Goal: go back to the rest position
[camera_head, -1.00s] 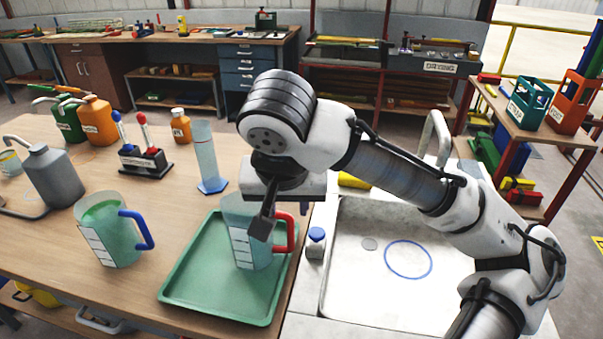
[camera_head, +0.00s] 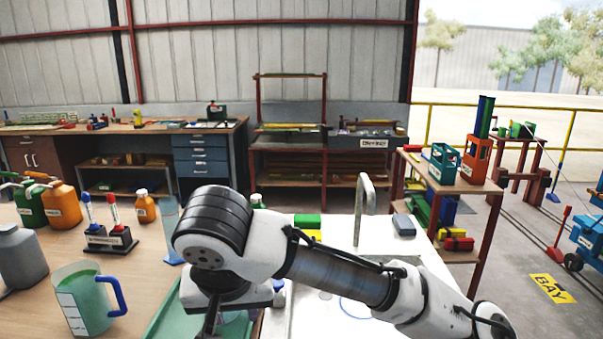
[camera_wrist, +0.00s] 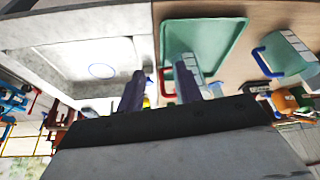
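My gripper (camera_head: 212,318) hangs at the bottom edge of the head view, over the green tray (camera_head: 163,322). In the wrist view my gripper (camera_wrist: 159,72) has its two dark fingers apart, with nothing held between them. The green tray also shows in the wrist view (camera_wrist: 225,32).
A green-filled jug with a blue handle (camera_head: 85,300) stands left on the bench. A tube rack (camera_head: 108,240) and bottles stand behind it. A sink (camera_wrist: 92,62) with a tall tap (camera_head: 362,205) lies right of the tray.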

